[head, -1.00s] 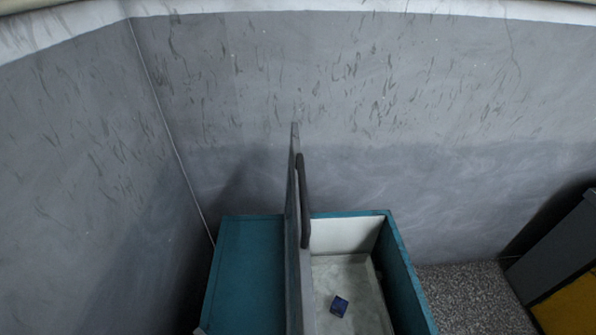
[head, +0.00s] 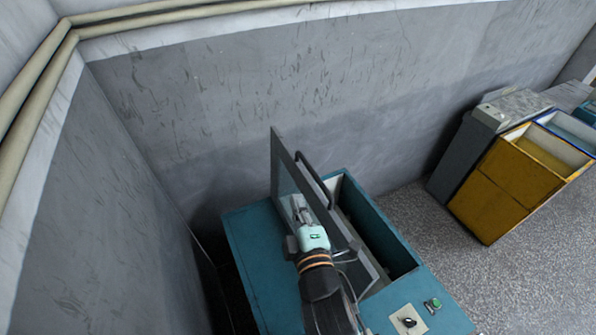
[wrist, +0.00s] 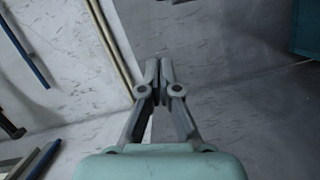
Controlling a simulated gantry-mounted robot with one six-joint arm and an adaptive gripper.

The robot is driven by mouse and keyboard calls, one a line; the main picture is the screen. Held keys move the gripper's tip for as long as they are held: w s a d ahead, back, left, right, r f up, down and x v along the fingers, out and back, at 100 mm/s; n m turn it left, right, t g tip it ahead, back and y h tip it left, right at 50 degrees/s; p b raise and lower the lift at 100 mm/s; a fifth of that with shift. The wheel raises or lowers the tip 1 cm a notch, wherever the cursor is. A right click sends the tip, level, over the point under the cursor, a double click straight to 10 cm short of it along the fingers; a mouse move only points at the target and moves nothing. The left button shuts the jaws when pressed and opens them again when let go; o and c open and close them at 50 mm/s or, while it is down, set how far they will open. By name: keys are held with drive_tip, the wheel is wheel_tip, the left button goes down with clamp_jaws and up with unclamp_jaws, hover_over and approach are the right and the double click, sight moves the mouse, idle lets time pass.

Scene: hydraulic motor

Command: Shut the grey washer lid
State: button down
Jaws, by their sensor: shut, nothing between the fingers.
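The teal washer (head: 258,255) stands on the floor below the centre of the head view. Its grey lid (head: 283,168) stands up, tilted in the picture, with a dark curved handle (head: 316,180) on its right side. The tub opening shows partly to the right of the lid, and the lid and my arm hide most of its inside. My gripper (head: 298,203) is on the lid's left side, close to its face; I cannot tell whether it touches. In the wrist view, the fingers (wrist: 159,68) are shut together with nothing between them.
A yellow bin (head: 505,185) and a dark grey box (head: 463,150) stand at the right by the wall. Grey walls close in behind and left of the washer. A knob (head: 409,321) and a green button (head: 433,305) are on its front. Speckled floor (head: 425,225) is clear right of it.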

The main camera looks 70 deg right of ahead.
sight(304, 174)
drive_tip(key=shift+w+d+f+p, duration=0.25)
drive_tip(key=shift+w+d+p, duration=0.2)
drive_tip(key=shift+d, duration=1.3)
drive_tip(key=shift+w+d+f+p, duration=0.3)
drive_tip(key=shift+w+d+p, duration=0.15)
drive_tip(key=shift+d, duration=1.25)
drive_tip(key=shift+w+d+f+p, duration=0.3)
drive_tip(key=shift+w+d, duration=0.25)
drive_tip(key=shift+d, duration=1.2)
